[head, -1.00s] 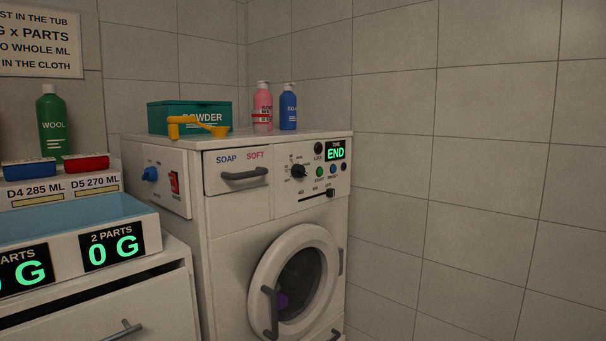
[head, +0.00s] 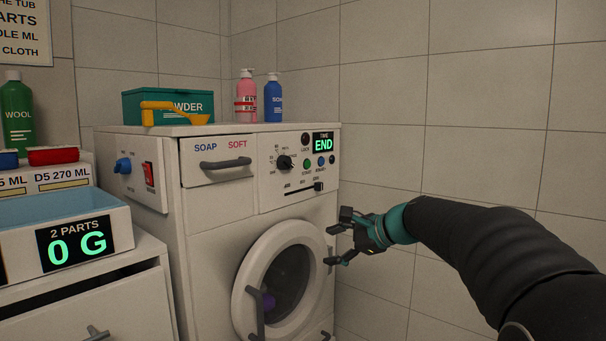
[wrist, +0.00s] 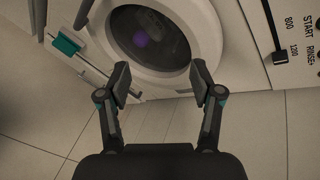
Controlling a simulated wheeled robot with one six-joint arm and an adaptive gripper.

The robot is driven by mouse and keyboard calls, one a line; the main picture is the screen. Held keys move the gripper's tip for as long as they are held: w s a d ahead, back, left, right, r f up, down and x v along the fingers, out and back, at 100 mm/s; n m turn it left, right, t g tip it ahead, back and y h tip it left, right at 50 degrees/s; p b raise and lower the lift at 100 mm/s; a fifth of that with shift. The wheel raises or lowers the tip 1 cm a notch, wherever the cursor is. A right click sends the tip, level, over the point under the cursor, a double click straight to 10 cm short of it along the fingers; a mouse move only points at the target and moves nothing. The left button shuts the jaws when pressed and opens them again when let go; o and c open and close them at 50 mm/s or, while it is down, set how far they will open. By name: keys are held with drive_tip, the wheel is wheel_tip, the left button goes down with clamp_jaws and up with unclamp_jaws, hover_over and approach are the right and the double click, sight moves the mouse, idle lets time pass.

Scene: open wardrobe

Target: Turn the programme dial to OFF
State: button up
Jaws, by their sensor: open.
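The programme dial (head: 285,162) is a round black knob on the washing machine's control panel, left of the green START button (head: 307,163). Its small printed marks are too blurred to tell where it points. The display (head: 323,143) above reads END. My gripper (head: 336,246) is open and empty, to the right of the machine's front, lower than the dial. In the wrist view my gripper (wrist: 164,88) has its fingers spread, with the round door (wrist: 152,40) beyond them. The dial does not show in the wrist view.
A slider (head: 318,187) sits under the buttons. The soap drawer handle (head: 225,163) and door handle (head: 256,315) stick out. A powder box (head: 150,104), yellow scoop (head: 165,107), pink bottle (head: 246,97) and blue bottle (head: 273,102) stand on top. The tiled wall is at right.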

drive_tip(key=w+r+m+t+y, duration=0.25)
drive_tip(key=w+r+m, duration=0.25)
drive_tip(key=r, duration=0.5)
drive_tip(key=m+t+y, duration=0.1)
drive_tip(key=m+y, duration=0.1)
drive_tip(key=m, duration=0.3)
approach(291, 164)
drive_tip(key=p+x, duration=0.1)
drive_tip(key=x, duration=0.9)
drive_tip(key=shift+a, duration=0.15)
